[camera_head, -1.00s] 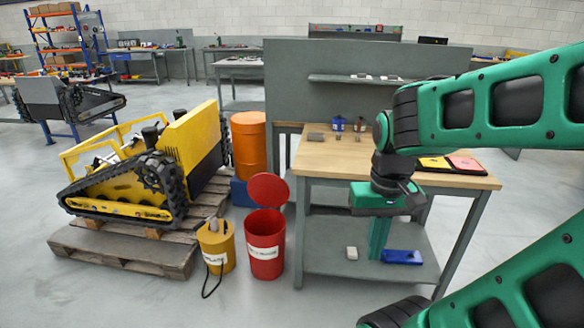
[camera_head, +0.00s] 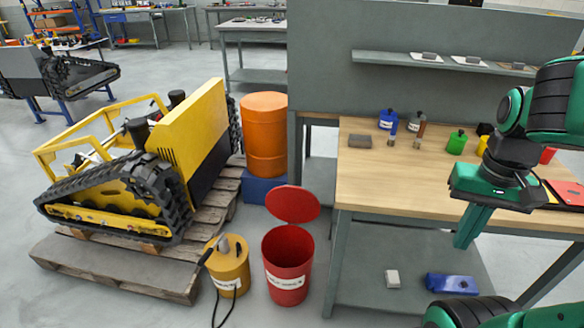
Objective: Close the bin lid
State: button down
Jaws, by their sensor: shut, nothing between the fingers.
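The red bin (camera_head: 287,280) stands on the floor left of the workbench, with a white label on its front. Its round red lid (camera_head: 292,204) is open, tilted up at the back of the rim, and the inside of the bin shows. My gripper (camera_head: 465,240) hangs pointing down in front of the workbench on the right, well apart from the bin and lid. Its green fingers are together and hold nothing.
A yellow canister (camera_head: 229,268) with a black hose stands just left of the bin. An orange drum (camera_head: 265,135) is behind it. A yellow tracked carrier (camera_head: 130,165) sits on a pallet (camera_head: 120,265) at left. The workbench (camera_head: 385,185) stands at right.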

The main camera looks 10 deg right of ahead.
aim_at(290, 204)
jog(key=u, duration=0.4)
jog(key=i, duration=0.95)
jog(key=u, duration=0.55)
